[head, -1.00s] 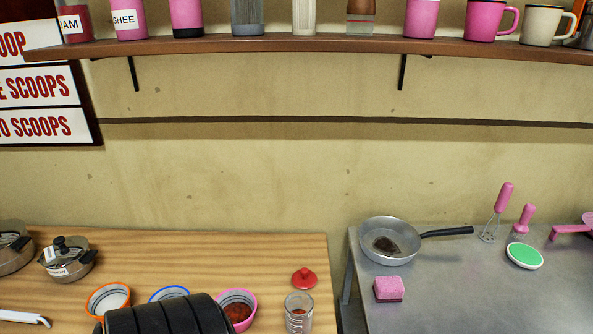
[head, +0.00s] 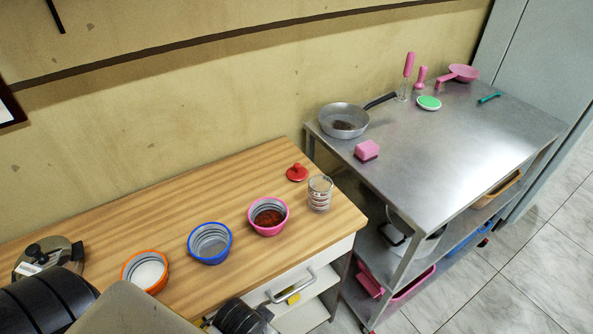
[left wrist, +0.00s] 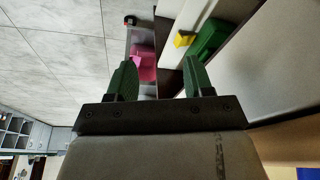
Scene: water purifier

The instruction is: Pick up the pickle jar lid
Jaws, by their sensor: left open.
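The red lid (head: 297,173) with a round knob lies on the wooden counter (head: 200,170), near its back right. An open glass jar (head: 320,193) stands just in front and to the right of the lid, apart from it. My left gripper (left wrist: 158,80) shows in the left wrist view with its two green fingers spread and nothing between them. The lid is not in that view. In the head view, dark parts of my arm show at the lower left and bottom, but I cannot make out the fingertips. My right gripper is in neither view.
A pink bowl (head: 268,217), a blue bowl (head: 210,243) and an orange-rimmed bowl (head: 145,271) line the counter, with a lidded pot (head: 48,256) at left. A steel table (head: 450,140) holds a pan (head: 343,119) and pink sponge (head: 367,150). The counter behind the bowls is clear.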

